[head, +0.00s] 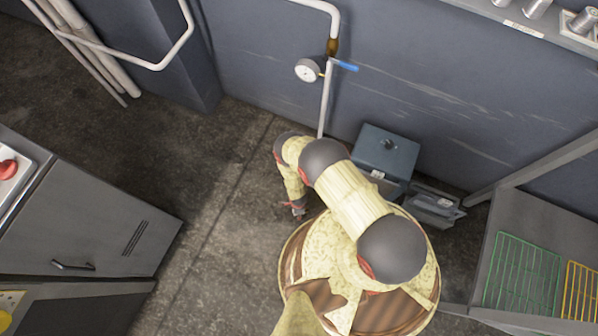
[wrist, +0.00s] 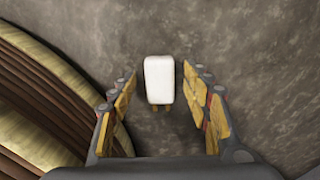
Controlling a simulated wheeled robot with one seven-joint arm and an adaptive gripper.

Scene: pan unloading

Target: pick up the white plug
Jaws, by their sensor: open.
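The white plug (wrist: 159,79) is a small rounded block with short brass-coloured prongs at its near end. In the wrist view it lies on the grey floor, ahead of my gripper and roughly centred between its fingers. My gripper (wrist: 160,100) is open, with yellow-orange pads on both sides and nothing held between them. In the head view my gripper (head: 298,210) shows only partly at the end of my arm, low near the floor. The plug cannot be made out in the head view.
My round base stands close beside the gripper. A grey-blue box (head: 386,155) and a smaller metal case (head: 434,204) stand by the wall. A grey cabinet (head: 90,225) is at left, and a bench with green wire rack (head: 522,275) at right. Floor between is clear.

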